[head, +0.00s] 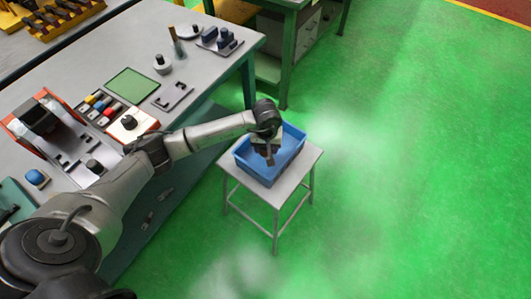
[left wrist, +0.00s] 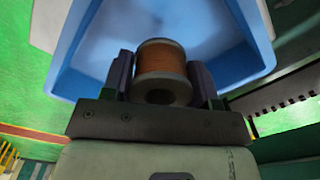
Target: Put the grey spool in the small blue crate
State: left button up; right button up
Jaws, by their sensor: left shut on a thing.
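The spool (left wrist: 162,60) shows in the left wrist view, with grey flanges and an orange-brown winding around its middle. My left gripper (left wrist: 162,78) is shut on it, with one dark finger on each side. The small blue crate (left wrist: 85,62) lies behind the spool in that view. In the head view, my left gripper (head: 267,155) points down over the blue crate (head: 264,177). The spool is hidden or too small to make out there. I cannot tell its exact height above the crate floor. My right gripper is not in view.
The crate stands on a small grey stool (head: 275,197) beside the long workbench (head: 217,88). The bench holds a green mat (head: 132,84), a red-and-grey fixture and several small parts. A green cabinet stands behind the stool. The green floor to the right is clear.

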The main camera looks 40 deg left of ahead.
aim_at(265, 152)
pick_arm(q)
jog(key=shift+w+a+f, duration=0.1)
jog(key=shift+a+f, duration=0.1)
jog(key=shift+a, duration=0.1)
jog(key=shift+f+b, duration=0.6)
jog(key=shift+f, duration=1.4)
jog(key=shift+f, duration=0.1)
jog(key=shift+f, duration=0.15)
jog(key=o, duration=0.9)
